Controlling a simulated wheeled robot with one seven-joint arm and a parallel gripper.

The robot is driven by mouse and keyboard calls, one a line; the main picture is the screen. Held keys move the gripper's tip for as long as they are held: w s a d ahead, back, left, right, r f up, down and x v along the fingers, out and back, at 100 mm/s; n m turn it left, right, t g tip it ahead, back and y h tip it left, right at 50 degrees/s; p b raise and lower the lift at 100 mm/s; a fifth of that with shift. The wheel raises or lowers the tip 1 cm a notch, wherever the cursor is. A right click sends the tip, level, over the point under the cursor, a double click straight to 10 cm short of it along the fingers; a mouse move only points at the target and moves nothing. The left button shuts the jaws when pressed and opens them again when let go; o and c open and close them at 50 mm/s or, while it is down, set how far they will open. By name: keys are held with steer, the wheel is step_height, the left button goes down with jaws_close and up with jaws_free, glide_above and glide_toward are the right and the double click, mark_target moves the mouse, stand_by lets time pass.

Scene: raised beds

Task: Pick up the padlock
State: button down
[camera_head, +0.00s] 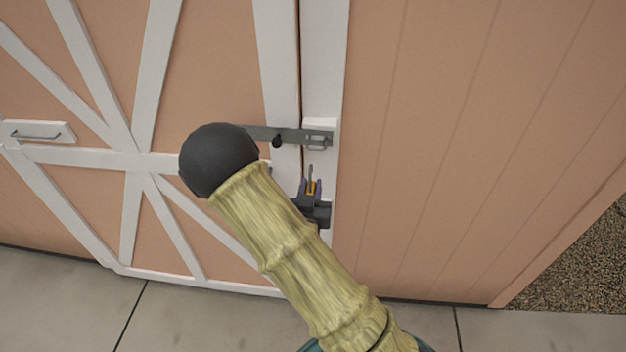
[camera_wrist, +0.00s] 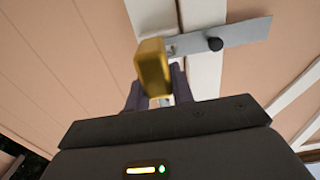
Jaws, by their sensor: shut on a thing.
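The padlock (camera_wrist: 152,68) has a gold-coloured body and is held between the fingers of my gripper (camera_wrist: 158,92) in the wrist view. In the head view the padlock (camera_head: 311,187) is a small yellow shape with its grey shackle pointing up. My gripper (camera_head: 312,190) is shut on it just below the metal hasp (camera_head: 290,136) of the shed door. The padlock looks apart from the hasp, though the gap is hard to judge. My arm hides part of the door left of the gripper.
The shed door (camera_head: 200,88) is orange-tan with white trim. A dark knob (camera_wrist: 215,44) sits on the hasp bar. A handle (camera_head: 36,134) is at the far left. Plain siding (camera_head: 430,150) lies to the right, with concrete slabs (camera_head: 60,300) below and gravel (camera_head: 580,260) at the right.

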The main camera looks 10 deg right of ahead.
mark_target(309, 193)
steer(key=v, duration=0.1)
steer(key=p+v, duration=0.2)
steer(key=shift+s+a+r, duration=0.1)
steer(key=shift+s+r, duration=0.05)
steer(key=shift+r, duration=0.1)
steer(key=p+v, duration=0.1)
steer(key=p, duration=0.2)
steer(key=shift+s+a+p, duration=0.15)
steer(key=shift+s+p, duration=0.2)
steer(key=shift+s, duration=0.05)
steer(key=shift+s+a+f+p, duration=0.1)
steer(key=shift+s+f+p, duration=0.1)
steer(key=shift+s+p, duration=0.3)
steer(key=w+d+f+n+y+b, duration=0.1)
steer(key=d+f+y+b, duration=0.1)
steer(key=f, duration=0.8)
steer(key=w+d+f+n+y+b, duration=0.1)
steer(key=d+f+n+y+b, duration=0.1)
steer(key=f, duration=0.9)
steer(key=shift+w+d+f+n+t+y+b, duration=0.2)
steer(key=shift+d+f+n+t+y+b, duration=0.15)
steer(key=shift+d+y+b, duration=0.45)
steer(key=shift+d, duration=0.1)
